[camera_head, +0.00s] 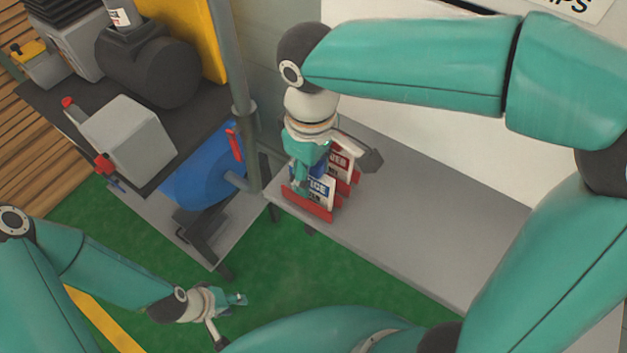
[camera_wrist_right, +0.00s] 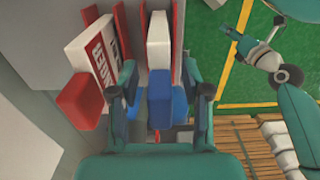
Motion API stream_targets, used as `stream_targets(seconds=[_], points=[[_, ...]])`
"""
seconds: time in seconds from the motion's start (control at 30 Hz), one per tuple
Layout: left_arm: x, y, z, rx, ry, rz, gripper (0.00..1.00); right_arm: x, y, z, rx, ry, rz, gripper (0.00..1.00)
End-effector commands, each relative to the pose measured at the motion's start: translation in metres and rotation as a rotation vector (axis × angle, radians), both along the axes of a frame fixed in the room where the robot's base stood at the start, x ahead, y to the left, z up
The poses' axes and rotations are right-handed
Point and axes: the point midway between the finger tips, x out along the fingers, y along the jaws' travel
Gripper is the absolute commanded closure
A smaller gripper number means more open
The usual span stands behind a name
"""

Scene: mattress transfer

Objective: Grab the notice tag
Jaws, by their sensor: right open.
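The notice tag (camera_head: 319,192) is blue and white and stands in a red rack on the grey bench. It also shows in the right wrist view, with a white part (camera_wrist_right: 159,45) and blue parts. My right gripper (camera_head: 308,172) is above the rack and partly hides the tag. In the right wrist view my right gripper (camera_wrist_right: 168,92) is open, with a finger on each side of the blue part; contact cannot be told. My left gripper (camera_head: 230,312) is open and empty over the green floor, away from the rack.
A red and white tag (camera_head: 341,162) stands beside the notice tag in the rack (camera_head: 307,205). The grey bench (camera_head: 430,235) is clear to the right. Machinery with a blue pump casing (camera_head: 205,178) and a grey vertical pipe (camera_head: 243,130) stands close on the left.

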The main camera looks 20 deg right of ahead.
Motion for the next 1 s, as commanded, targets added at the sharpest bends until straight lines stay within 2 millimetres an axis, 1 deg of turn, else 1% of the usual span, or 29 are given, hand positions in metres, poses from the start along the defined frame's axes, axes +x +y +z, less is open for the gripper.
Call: stream_targets(seconds=[0.03,0.13,0.23,0.4,0.43,0.47,0.7,0.73,1.0], points=[[0.0,0.0,0.0,0.0,0.0,0.0,0.6,0.0,-0.001,-0.008,-0.002,0.003,0.0,0.52],[0.0,0.0,0.0,0.0,0.0,0.0,0.6,0.0,0.0,-0.018,-0.002,0.001,0.0,0.52],[0.0,0.0,0.0,0.0,0.0,0.0,0.6,0.0,0.0,-0.022,-0.001,-0.001,0.0,0.52],[0.0,0.0,0.0,0.0,0.0,0.0,0.6,0.0,0.0,-0.022,0.0,-0.001,0.001,0.52],[0.0,0.0,0.0,0.0,0.0,0.0,0.6,0.0,0.001,-0.022,0.0,-0.001,0.001,0.54],[0.0,0.0,0.0,0.0,0.0,0.0,0.6,0.0,0.001,-0.022,0.0,-0.001,0.001,0.59],[0.0,0.0,0.0,0.0,0.0,0.0,0.6,0.0,0.001,-0.022,0.0,-0.001,0.002,0.99],[0.0,0.0,0.0,0.0,0.0,0.0,0.6,0.0,0.001,-0.022,0.0,-0.001,0.002,1.0],[0.0,0.0,0.0,0.0,0.0,0.0,0.6,0.001,0.001,-0.022,0.0,-0.001,0.003,1.0]])
